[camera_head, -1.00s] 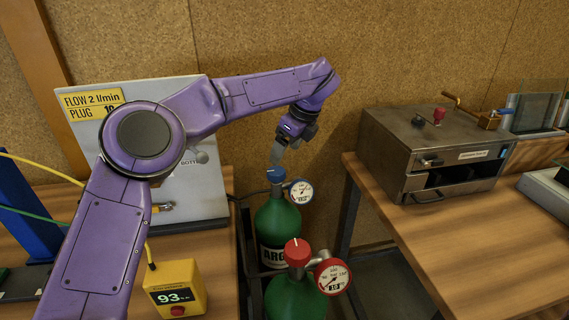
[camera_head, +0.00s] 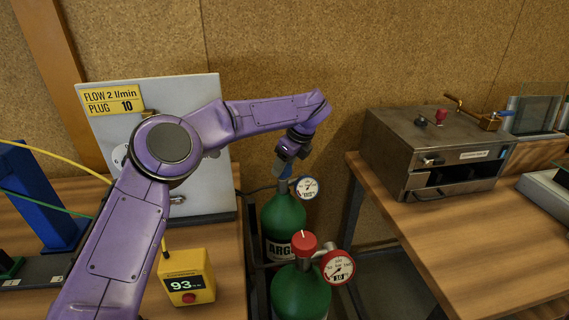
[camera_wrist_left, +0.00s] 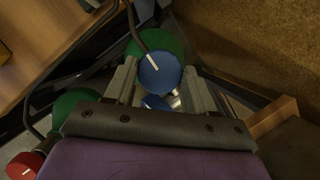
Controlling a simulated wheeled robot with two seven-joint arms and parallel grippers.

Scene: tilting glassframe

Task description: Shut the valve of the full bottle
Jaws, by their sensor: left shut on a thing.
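Two green gas bottles stand in the gap between the tables. The rear bottle (camera_head: 283,213) has a blue valve knob (camera_wrist_left: 158,74) and a blue-rimmed gauge (camera_head: 305,188). The front bottle (camera_head: 299,293) has a red valve knob (camera_head: 303,243) and a red-rimmed gauge (camera_head: 338,267). Both needles are too small to read surely. My left gripper (camera_head: 285,172) points down over the rear bottle and is shut on the blue knob. In the left wrist view the knob, with a white mark, sits between the fingers. My right gripper is out of view.
A panel (camera_head: 205,188) and a yellow meter reading 93 (camera_head: 187,278) stand on the left table. A metal oven (camera_head: 432,153) stands on the right table (camera_head: 460,240). The red knob is close in front of the gripper.

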